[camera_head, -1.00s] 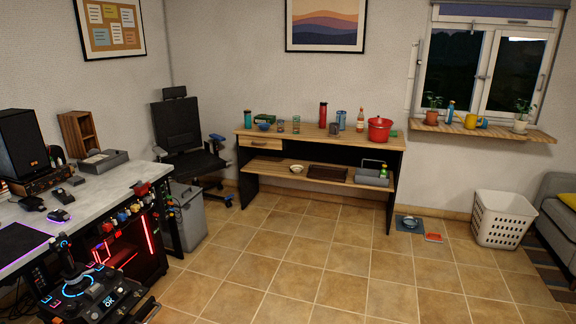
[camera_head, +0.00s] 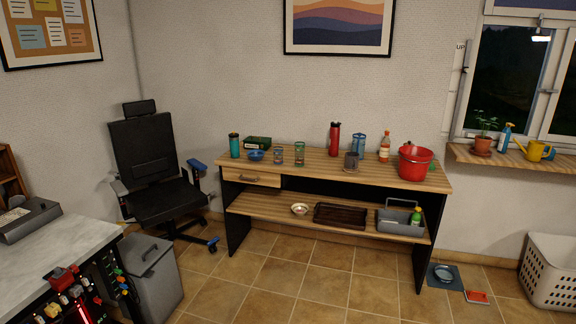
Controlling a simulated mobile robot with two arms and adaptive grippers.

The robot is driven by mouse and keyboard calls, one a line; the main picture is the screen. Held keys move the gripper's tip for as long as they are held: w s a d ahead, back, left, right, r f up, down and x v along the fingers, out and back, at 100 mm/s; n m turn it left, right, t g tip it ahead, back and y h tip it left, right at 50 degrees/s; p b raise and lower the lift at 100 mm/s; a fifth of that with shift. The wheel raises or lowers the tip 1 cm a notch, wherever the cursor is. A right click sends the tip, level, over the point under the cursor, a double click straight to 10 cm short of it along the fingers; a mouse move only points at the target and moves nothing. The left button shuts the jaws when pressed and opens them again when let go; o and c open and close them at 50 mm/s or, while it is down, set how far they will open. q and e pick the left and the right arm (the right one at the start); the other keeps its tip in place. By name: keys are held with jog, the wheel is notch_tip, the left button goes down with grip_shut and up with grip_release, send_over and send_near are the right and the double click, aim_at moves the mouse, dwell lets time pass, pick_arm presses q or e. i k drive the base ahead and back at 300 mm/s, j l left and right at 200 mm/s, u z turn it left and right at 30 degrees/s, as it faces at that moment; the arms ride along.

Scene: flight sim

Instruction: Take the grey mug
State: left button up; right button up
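A dark grey mug (camera_head: 351,161) stands upright on the wooden sideboard top (camera_head: 315,164), near its front edge and right of the middle. A blue container (camera_head: 358,143) stands just behind it, and a red pot (camera_head: 415,162) stands to its right. Two small glasses (camera_head: 299,154) stand to its left, with a red bottle (camera_head: 334,139) behind and left. Neither of my grippers is in view, so their state does not show.
Tiled floor (camera_head: 300,283) is open in front of the sideboard. A black office chair (camera_head: 155,170), a grey bin (camera_head: 150,275) and a desk (camera_head: 52,262) bound the left. A bowl on a mat (camera_head: 443,275) and a white basket (camera_head: 550,275) are at right.

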aim_at(352, 158)
jog(key=i+z, duration=0.1)
jog(key=i, duration=0.35)
jog(key=i+j+z, duration=0.15)
jog(key=i, duration=0.3)
jog(key=i+j+z, duration=0.1)
jog(key=i, duration=0.4)
jog(key=i+j+z, duration=0.1)
jog(key=i, duration=0.35)
